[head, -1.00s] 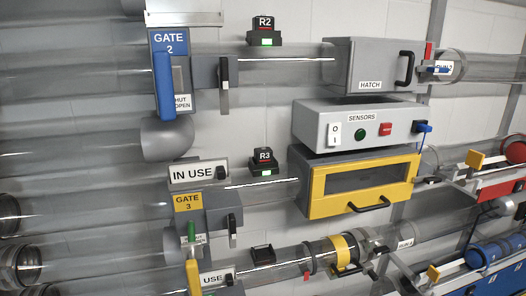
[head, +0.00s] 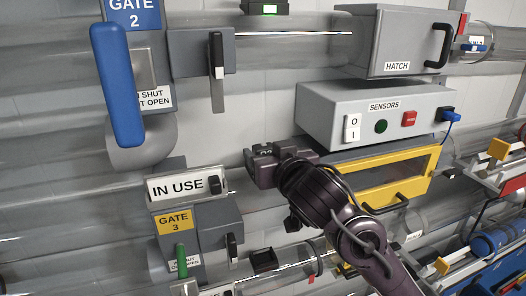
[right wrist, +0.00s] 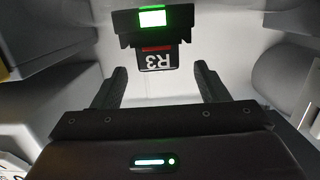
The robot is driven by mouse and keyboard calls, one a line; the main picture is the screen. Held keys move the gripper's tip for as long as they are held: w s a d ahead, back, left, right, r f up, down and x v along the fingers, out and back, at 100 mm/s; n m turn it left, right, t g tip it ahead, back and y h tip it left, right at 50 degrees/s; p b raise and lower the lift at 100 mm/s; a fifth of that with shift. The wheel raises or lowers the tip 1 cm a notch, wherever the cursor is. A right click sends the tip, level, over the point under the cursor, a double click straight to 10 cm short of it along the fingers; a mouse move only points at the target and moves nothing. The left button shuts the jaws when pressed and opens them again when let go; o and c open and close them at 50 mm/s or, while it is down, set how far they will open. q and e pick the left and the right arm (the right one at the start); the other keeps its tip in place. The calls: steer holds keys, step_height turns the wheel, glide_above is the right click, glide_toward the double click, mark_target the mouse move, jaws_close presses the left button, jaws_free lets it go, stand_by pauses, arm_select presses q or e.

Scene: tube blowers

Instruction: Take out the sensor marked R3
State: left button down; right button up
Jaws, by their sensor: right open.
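The R3 sensor shows in the right wrist view as a black block with an upside-down R3 label (right wrist: 155,62) and a lit green screen. My right gripper (right wrist: 160,82) is open, one finger on each side of the sensor's line. The sensor lies just ahead of the fingertips, and no contact shows. In the head view my right gripper (head: 256,165) reaches the wall left of the yellow hatch (head: 385,180) and hides the R3 sensor. My left gripper is out of view.
A grey SENSORS box (head: 345,100) with a switch and buttons sits just above right of my right gripper. An IN USE sign (head: 178,188) and the Gate 3 unit (head: 175,222) lie to its left. An empty black holder (head: 263,260) is below.

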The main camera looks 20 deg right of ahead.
mark_target(263, 145)
steer(key=shift+w+f, duration=0.1)
steer(key=shift+w, duration=0.45)
steer(key=w, duration=0.1)
steer(key=w+f+p, duration=0.1)
steer(key=w, duration=0.1)
steer(key=shift+w, duration=0.15)
steer(key=shift+w+f, duration=0.25)
steer(key=shift+w, duration=0.45)
steer(key=c, duration=0.6)
steer(key=shift+c, duration=0.9)
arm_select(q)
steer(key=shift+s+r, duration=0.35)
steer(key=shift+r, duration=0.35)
arm_select(e)
steer(key=c, duration=0.3)
